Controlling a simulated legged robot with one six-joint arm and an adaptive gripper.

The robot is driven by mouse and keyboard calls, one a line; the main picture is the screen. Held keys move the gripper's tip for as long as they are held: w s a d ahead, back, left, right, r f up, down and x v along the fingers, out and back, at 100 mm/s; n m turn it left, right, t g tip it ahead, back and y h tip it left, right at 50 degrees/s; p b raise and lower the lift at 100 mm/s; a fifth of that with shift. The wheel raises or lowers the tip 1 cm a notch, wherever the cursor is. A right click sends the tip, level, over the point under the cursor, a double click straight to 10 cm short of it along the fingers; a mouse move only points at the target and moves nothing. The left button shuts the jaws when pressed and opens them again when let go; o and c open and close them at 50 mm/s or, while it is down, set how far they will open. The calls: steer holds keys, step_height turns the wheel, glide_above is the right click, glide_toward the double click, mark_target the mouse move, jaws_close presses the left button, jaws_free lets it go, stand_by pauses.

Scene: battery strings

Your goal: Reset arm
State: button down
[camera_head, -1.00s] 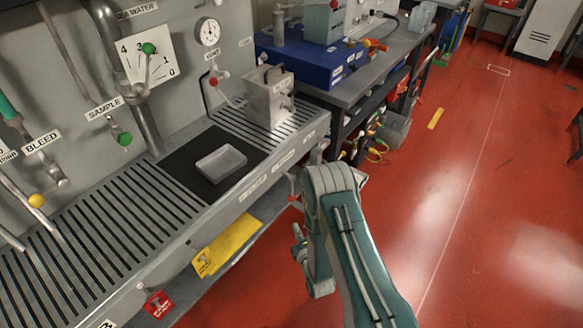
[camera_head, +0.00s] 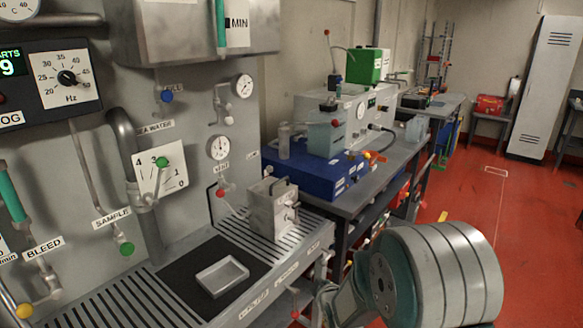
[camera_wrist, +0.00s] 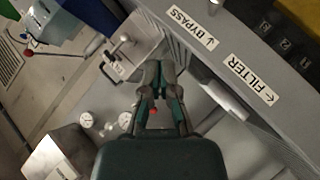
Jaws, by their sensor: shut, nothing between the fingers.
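My gripper (camera_wrist: 160,72) shows in the wrist view, its two dark teal-jointed fingers drawn together with nothing between them. It points towards the grey bench, over the area near the metal box with a handle (camera_wrist: 135,48); I cannot tell its height. In the head view my arm is at the lower right, with a large grey and teal joint close to the camera. The gripper itself cannot be made out there. The same metal box (camera_head: 272,208) stands upright on the slatted bench, left of my arm.
A shallow grey tray (camera_head: 222,275) lies on a black mat (camera_head: 185,275) on the slatted bench. The wall panel (camera_head: 225,150) carries gauges, valves and pipes. A blue case (camera_head: 315,172) sits on the table behind. Red floor (camera_head: 480,215) is open at the right.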

steer(key=s+d+r+m+g+h, duration=0.1)
steer(key=s+d+r+m+g, duration=0.2)
steer(key=s+r, duration=0.45)
steer(key=s+d+r+m+g, duration=0.1)
steer(key=s+r+m, duration=0.2)
steer(key=s, duration=0.5)
steer(key=s+d+r+m+g, duration=0.1)
steer(key=s+d+r+m, duration=0.1)
steer(key=s, duration=0.6)
steer(key=s+d+r+m+g+h, duration=0.1)
steer(key=s+r+m, duration=0.3)
steer(key=s+r, duration=0.2)
steer(key=s, duration=0.2)
steer(key=shift+s+d+m+g, duration=0.3)
steer(key=shift+s+d+g, duration=0.1)
steer(key=shift+r, duration=0.1)
